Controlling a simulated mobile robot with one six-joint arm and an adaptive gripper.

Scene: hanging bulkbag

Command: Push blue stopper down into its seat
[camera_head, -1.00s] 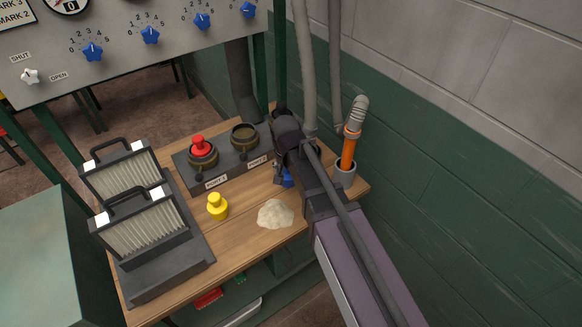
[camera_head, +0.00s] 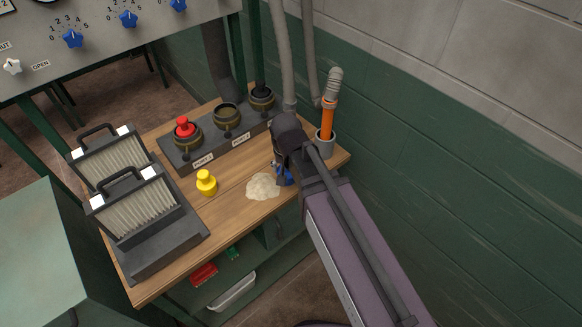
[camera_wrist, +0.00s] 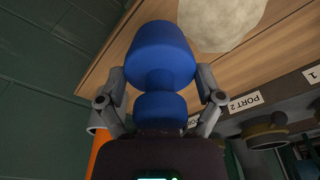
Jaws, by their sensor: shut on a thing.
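My gripper (camera_head: 281,172) is shut on the blue stopper (camera_head: 284,177), which is partly hidden by the arm in the head view. In the wrist view the blue stopper (camera_wrist: 163,60) sits between the two fingers, its wide end facing away from the palm. The gripper is over the right part of the wooden bench, beside the pale powder heap (camera_head: 262,187). The dark port block (camera_head: 207,155) is behind and left of it. The middle port (camera_head: 227,115) is open; the far port (camera_head: 262,97) shows a dark inside that I cannot make out.
A red stopper (camera_head: 184,127) sits in the left port. A yellow stopper (camera_head: 206,183) stands on the bench (camera_head: 190,245). Filters (camera_head: 135,205) stand at left. A grey cup (camera_head: 324,146) with an orange tool (camera_head: 327,120) is close right of my gripper, near the green wall (camera_head: 440,160).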

